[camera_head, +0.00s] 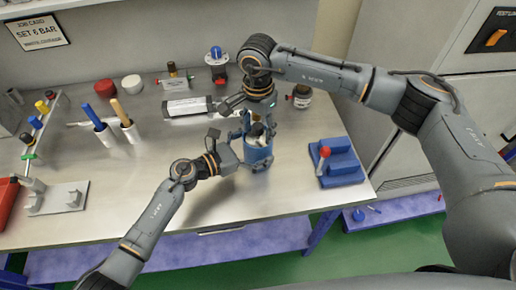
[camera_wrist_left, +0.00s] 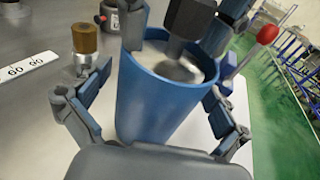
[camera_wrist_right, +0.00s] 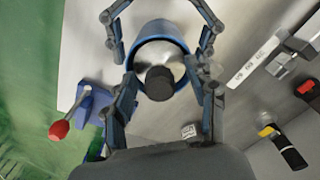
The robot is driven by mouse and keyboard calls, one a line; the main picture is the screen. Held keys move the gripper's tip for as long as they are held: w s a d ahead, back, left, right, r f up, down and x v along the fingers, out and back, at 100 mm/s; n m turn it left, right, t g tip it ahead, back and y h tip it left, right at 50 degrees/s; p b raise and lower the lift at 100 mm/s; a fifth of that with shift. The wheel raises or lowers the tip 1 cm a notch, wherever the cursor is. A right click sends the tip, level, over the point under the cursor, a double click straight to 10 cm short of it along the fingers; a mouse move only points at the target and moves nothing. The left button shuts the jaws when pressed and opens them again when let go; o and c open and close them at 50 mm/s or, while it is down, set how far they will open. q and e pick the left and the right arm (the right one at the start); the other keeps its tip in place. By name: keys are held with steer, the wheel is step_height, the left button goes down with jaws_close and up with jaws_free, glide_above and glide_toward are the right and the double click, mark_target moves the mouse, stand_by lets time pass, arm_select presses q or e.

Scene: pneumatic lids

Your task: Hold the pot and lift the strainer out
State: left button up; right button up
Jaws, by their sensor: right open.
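The blue pot (camera_head: 257,156) stands upright near the table's front edge. The metal strainer (camera_wrist_right: 174,60) sits inside it, with a dark knob (camera_wrist_right: 160,83) on top; the knob also shows in the left wrist view (camera_wrist_left: 188,18). My left gripper (camera_head: 240,150) reaches in from the left, its fingers either side of the pot wall; small gaps appear between fingers and pot, so it looks open. My right gripper (camera_wrist_right: 162,85) comes from above, open, its fingers spread wide of the knob. Its arm partly hides the strainer in the head view.
A blue block with a red-knobbed lever (camera_head: 340,165) stands right of the pot. Blue and orange-handled tools (camera_head: 120,112) stand at left.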

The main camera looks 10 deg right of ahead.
arm_select(q)
steer(key=c, duration=0.8)
steer(key=shift+c, duration=0.2)
